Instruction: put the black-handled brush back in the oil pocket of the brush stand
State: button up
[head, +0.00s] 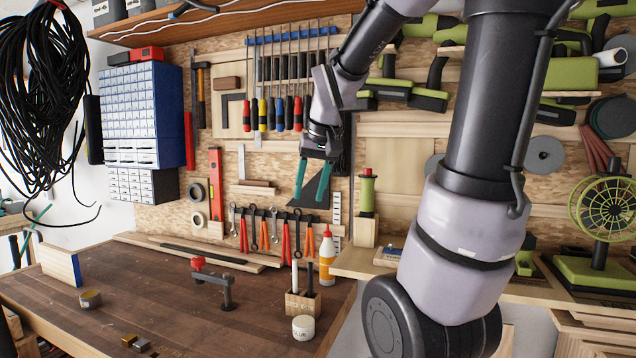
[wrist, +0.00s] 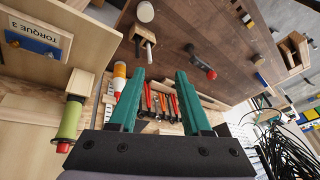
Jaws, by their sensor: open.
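The brush stand (head: 303,304) is a small wooden block with a label, standing upright near the right front of the dark bench. A dark upright stick (head: 310,278), perhaps the black-handled brush, and a paler one (head: 295,276) rise from it. I cannot tell which pocket is the oil one. In the wrist view the stand (wrist: 149,37) is beyond the fingers at the top, with a dark stick (wrist: 137,48) projecting from it. My gripper (head: 309,199) has teal fingers spread apart, empty, high above the bench behind the stand. It also shows in the wrist view (wrist: 160,82).
A labelled pale jar (head: 303,327) stands just in front of the stand, and a yellow-and-white bottle (head: 327,256) behind it. A dark clamp-like bar (head: 212,282) with a red end lies to the left. A small tin (head: 90,299) is farther left. Pliers and wrenches (head: 270,235) hang behind.

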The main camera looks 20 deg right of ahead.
jog(key=s+a+r+m+t+y, duration=0.1)
jog(key=s+a+r+t, duration=0.1)
jog(key=s, duration=0.8)
jog(key=shift+s+a+r+t, duration=0.3)
jog(key=shift+s+a+r, duration=0.1)
jog(key=shift+r, duration=0.2)
dwell(0.4)
